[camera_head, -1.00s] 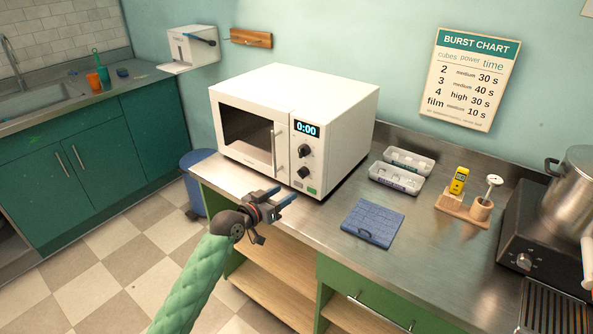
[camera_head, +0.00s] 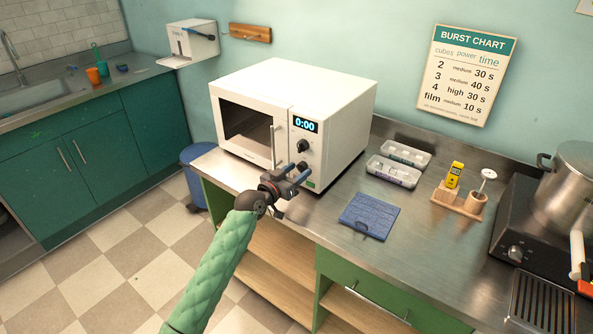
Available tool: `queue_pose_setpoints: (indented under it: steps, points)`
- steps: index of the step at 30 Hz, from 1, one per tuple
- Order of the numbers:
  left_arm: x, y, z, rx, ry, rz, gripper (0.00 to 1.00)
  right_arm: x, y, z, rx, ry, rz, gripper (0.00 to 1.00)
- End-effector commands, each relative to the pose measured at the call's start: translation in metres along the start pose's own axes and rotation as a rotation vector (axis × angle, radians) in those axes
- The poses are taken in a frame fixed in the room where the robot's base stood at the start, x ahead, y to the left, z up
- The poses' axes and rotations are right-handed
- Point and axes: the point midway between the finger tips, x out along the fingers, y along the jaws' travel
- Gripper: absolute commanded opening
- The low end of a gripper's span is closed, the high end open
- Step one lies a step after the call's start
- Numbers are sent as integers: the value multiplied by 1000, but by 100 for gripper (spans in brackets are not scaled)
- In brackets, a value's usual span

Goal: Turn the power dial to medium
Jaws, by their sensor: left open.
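The white microwave (camera_head: 340,110) stands on the metal counter with its door shut and its display (camera_head: 305,125) reading 0:00. A dark upper dial (camera_head: 303,147) shows on its control panel. A lower dial (camera_head: 302,166) is partly hidden by my left gripper. Labels are too small to read, so I cannot tell which one is the power dial or its setting. My left gripper (camera_head: 303,173) is open in front of the lower panel, with its fingertips close to the lower dial. I cannot tell whether they touch it. My right gripper is not in view.
A blue mat (camera_head: 369,216) lies right of the microwave, with clear trays (camera_head: 393,172) behind it. A wooden holder (camera_head: 458,202) stands further right, beside a stove (camera_head: 512,251) with a pot (camera_head: 575,187). A burst chart (camera_head: 467,75) hangs on the wall.

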Motion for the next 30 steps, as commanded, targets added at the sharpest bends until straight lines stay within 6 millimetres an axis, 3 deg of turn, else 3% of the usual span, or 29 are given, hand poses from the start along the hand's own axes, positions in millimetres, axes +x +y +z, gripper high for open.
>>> queue_pose_setpoints:
  steps: [8,15,30]
  points:
    - [2,0,0,0,0,0,49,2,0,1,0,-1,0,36]
    - [1,0,0,0,0,0,6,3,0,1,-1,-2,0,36]
    - [1,1,0,-119,7,1,5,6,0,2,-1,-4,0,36]
